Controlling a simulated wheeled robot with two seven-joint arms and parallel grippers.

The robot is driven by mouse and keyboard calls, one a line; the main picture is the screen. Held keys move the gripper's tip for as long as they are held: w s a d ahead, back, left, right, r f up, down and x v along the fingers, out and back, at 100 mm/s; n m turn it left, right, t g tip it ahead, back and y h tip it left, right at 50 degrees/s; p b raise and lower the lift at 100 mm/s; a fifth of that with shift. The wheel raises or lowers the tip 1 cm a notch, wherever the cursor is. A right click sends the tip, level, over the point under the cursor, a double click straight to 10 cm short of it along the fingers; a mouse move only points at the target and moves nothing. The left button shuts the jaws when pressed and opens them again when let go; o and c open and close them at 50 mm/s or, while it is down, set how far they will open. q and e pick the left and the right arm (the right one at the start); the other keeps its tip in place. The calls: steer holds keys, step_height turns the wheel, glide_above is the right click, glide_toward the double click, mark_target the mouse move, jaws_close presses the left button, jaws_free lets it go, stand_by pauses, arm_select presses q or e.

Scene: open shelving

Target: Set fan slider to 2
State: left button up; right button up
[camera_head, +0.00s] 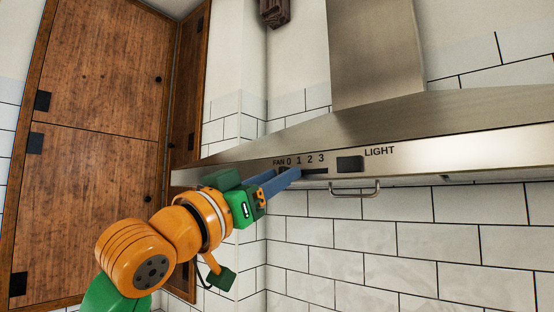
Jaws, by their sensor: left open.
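The range hood's front strip carries a fan slider slot (315,170) under the label "FAN 0 1 2 3". The right part of the slot shows as a dark line under the 2 and 3. My left gripper (286,173) is open, its two blue fingers reaching up to the strip at the left end of the slot, below the 0 and 1. The fingers cover that end, and I cannot make out the slider knob or its setting. I cannot tell whether the fingers touch it. My right gripper is not in view.
A dark light switch (350,163) sits right of the slot beside the label "LIGHT". A metal handle (356,190) sticks out below it. Wooden cabinets (95,120) stand at the left. White wall tiles (420,240) lie behind, with free room below the hood.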

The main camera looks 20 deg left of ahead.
arm_select(q)
steer(key=shift+s+r, duration=0.1)
steer(key=shift+r, duration=0.05)
jaws_close()
stand_by(1.4)
